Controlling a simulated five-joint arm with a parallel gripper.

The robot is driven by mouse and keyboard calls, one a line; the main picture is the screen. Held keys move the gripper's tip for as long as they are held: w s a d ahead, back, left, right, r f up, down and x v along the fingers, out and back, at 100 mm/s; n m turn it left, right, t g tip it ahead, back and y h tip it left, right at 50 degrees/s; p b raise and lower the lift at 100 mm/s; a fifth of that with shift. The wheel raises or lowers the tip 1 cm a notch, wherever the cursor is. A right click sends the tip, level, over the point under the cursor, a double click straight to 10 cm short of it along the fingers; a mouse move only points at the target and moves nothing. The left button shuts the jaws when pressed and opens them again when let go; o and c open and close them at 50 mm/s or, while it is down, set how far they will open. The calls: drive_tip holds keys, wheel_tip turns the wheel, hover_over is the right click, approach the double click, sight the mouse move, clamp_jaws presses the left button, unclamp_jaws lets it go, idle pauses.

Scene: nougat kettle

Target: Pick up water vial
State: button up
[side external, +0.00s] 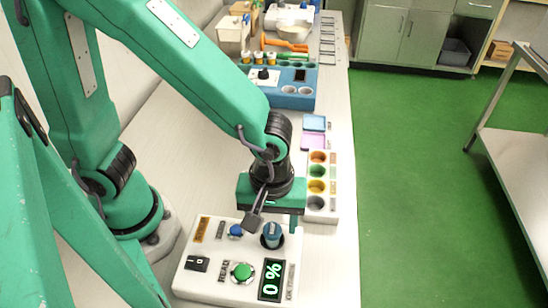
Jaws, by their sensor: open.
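A blue-grey capped vial (272,229), which looks like the water vial, stands upright in a dark round socket of the white control box (190,272). No label on it is readable. My gripper (275,219) is open and points down just above and around this vial.
The box has a blue knob (236,230), a green button (242,271) and a lit display (271,280). A strip of coloured wells (333,189) stands close right of my gripper.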

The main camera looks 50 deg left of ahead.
sight(272, 229)
drive_tip(key=shift+f, duration=1.65)
drive_tip(key=shift+c, duration=0.3)
drive_tip(key=c, duration=1)
